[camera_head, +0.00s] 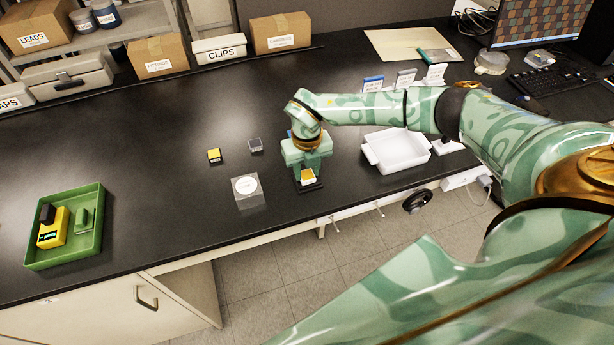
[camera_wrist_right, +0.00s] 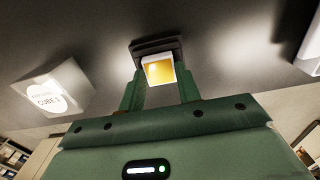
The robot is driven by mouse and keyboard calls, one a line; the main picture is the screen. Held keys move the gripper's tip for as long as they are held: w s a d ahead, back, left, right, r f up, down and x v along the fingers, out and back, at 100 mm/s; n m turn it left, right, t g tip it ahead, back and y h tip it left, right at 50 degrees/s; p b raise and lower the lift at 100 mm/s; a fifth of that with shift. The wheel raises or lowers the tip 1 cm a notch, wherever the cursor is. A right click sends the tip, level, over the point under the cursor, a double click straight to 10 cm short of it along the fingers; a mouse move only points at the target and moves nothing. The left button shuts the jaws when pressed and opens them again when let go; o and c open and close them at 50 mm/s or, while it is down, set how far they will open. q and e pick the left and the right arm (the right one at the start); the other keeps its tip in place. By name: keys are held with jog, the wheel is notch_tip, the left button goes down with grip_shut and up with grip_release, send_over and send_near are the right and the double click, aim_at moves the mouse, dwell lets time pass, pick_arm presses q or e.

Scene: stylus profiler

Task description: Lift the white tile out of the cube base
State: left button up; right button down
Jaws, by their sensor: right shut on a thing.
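My right gripper (camera_head: 306,165) points down over the bench near its front edge. It is shut on the white tile (camera_head: 307,176), a small white-edged piece with a yellow-gold face. In the right wrist view the tile (camera_wrist_right: 158,69) sits between the two fingertips (camera_wrist_right: 158,82). A dark base (camera_head: 312,186) lies beneath the tile and also shows behind it in the right wrist view (camera_wrist_right: 155,45). I cannot tell whether the tile still touches this base. My left gripper is not in view.
A clear box with a round white label (camera_head: 248,188) stands left of the gripper. Two small blocks, one yellow and black (camera_head: 214,156), one grey (camera_head: 255,145), lie behind it. A white tray (camera_head: 398,150) is to the right, a green tray (camera_head: 95,235) far left.

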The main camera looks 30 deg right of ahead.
aim_at(307, 175)
notch_tip(307, 175, up, 8)
jog(key=p, duration=0.6)
jog(key=shift+f+p, duration=0.15)
jog(key=shift+p, duration=0.2)
dwell(0.4)
